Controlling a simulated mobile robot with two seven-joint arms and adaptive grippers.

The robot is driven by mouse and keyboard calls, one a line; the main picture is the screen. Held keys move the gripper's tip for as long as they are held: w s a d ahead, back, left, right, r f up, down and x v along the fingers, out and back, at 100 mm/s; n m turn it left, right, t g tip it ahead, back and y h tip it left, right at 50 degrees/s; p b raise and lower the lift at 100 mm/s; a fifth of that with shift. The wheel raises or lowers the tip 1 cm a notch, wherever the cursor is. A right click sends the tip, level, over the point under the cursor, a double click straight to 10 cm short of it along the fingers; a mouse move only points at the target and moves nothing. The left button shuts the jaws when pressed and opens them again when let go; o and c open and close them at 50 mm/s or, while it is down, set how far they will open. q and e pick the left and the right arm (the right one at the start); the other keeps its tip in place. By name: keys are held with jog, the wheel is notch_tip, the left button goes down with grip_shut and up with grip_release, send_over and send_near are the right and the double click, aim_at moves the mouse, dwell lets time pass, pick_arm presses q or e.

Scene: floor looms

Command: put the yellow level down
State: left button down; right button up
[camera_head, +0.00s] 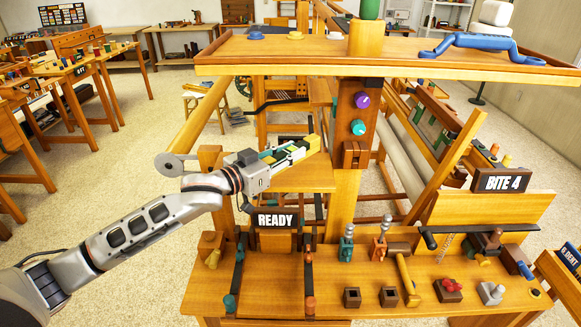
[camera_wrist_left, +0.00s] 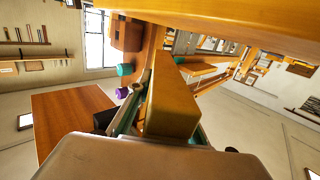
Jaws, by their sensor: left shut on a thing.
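My left gripper (camera_head: 287,154) reaches in from the left and is shut on the yellow level (camera_head: 309,146). It holds the level in the air in front of the wooden loom frame, below the top shelf and above the READY sign. In the left wrist view the level (camera_wrist_left: 172,104) shows as a yellow block between the teal-lined fingers. The fingers hide part of the level in the head view. My right gripper is not in view.
The READY sign (camera_head: 275,220) stands at the back of the lower bench (camera_head: 262,292). Pegs, levers and a mallet (camera_head: 407,281) crowd the bench's middle and right. A purple knob (camera_head: 362,101) and a teal knob (camera_head: 357,128) stick out from the post. The top shelf (camera_head: 290,50) overhangs.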

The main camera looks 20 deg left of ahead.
aim_at(291, 166)
pick_arm(q)
jog(key=shift+f, duration=2.1)
jog(key=c, duration=1.8)
grip_release()
jog(key=shift+f, duration=0.15)
jog(key=b+v, duration=0.1)
jog(key=v, duration=1.1)
